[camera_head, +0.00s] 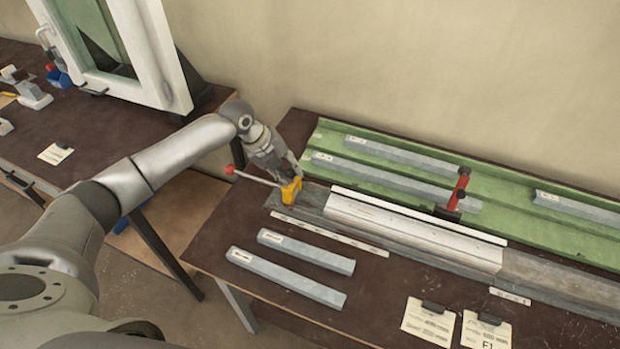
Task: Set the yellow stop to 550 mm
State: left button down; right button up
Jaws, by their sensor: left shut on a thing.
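The yellow stop (291,191) sits at the left end of the grey rail (313,200) on the right-hand bench. My left gripper (289,179) is shut on the yellow stop from above and behind; its fingertips are partly hidden. A lever with a red knob (229,169) reaches left from the stop. A pale scale strip (330,234) lies along the front of the rail, its figures too small to read. A white profile (410,235) lies on the rail to the right, apart from the stop. My right gripper is not in view.
A red clamp (458,188) stands upright behind the white profile. Grey bars lie in the green tray (505,185), and two grey bars (285,277) lie in front. Paper cards (428,322) lie at the front edge. A white frame (125,50) stands on the left bench.

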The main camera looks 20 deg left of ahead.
pick_arm(q)
jog(key=shift+a, duration=0.6)
jog(key=shift+d, duration=0.1)
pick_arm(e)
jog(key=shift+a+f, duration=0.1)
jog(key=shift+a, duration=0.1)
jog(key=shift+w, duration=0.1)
pick_arm(q)
jog(key=c, duration=1.6)
grip_release()
jog(key=o, duration=0.4)
jog(key=shift+o, duration=0.2)
jog(key=shift+r, duration=0.1)
jog(key=v, duration=1.1)
jog(key=shift+r, duration=0.35)
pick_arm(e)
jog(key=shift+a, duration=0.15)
pick_arm(q)
jog(key=shift+s, duration=0.15)
